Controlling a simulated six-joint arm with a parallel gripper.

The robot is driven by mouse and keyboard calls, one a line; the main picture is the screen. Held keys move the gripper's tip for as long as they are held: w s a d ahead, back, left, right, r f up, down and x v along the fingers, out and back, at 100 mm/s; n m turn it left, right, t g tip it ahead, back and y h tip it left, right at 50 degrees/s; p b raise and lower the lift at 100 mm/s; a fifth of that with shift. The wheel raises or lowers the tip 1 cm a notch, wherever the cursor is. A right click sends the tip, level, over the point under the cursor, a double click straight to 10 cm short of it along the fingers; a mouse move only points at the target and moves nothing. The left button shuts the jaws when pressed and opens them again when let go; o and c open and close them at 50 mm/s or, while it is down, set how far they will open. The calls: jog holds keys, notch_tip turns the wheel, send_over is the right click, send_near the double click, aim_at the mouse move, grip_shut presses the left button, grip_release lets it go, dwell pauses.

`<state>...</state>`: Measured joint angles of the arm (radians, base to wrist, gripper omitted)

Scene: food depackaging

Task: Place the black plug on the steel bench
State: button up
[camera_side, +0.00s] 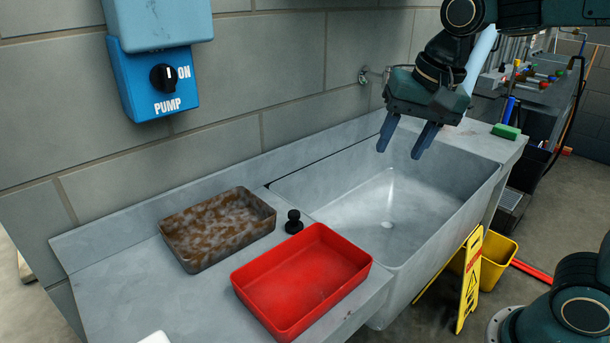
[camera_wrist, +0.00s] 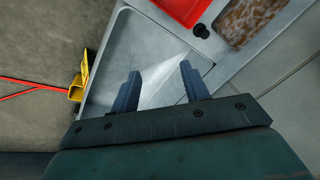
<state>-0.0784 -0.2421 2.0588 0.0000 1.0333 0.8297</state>
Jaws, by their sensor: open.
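The black plug (camera_side: 294,222) stands on the steel bench (camera_side: 140,282), close to the left edge of the sink, between the brown tray and the red tray. In the wrist view the plug (camera_wrist: 201,31) shows near the top, beyond the fingertips. My gripper (camera_side: 404,146) is open and empty, raised above the sink, to the right of the plug and well apart from it. In the wrist view my gripper (camera_wrist: 160,72) has its two fingers apart with only the sink basin behind them.
A red tray (camera_side: 352,291) and a brown stained tray (camera_side: 190,262) flank the plug. The sink basin (camera_side: 440,190) is empty. A blue pump switch box (camera_side: 150,85) hangs on the wall. Bare bench lies at the left.

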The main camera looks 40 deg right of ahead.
jog(key=s+d+f+n+t, duration=0.2)
jog(key=s+f+n, duration=0.2)
jog(key=s+n, duration=0.4)
jog(key=shift+s+d+n, duration=0.2)
jog(key=shift+s+n, duration=0.1)
jog(key=shift+s, duration=2.15)
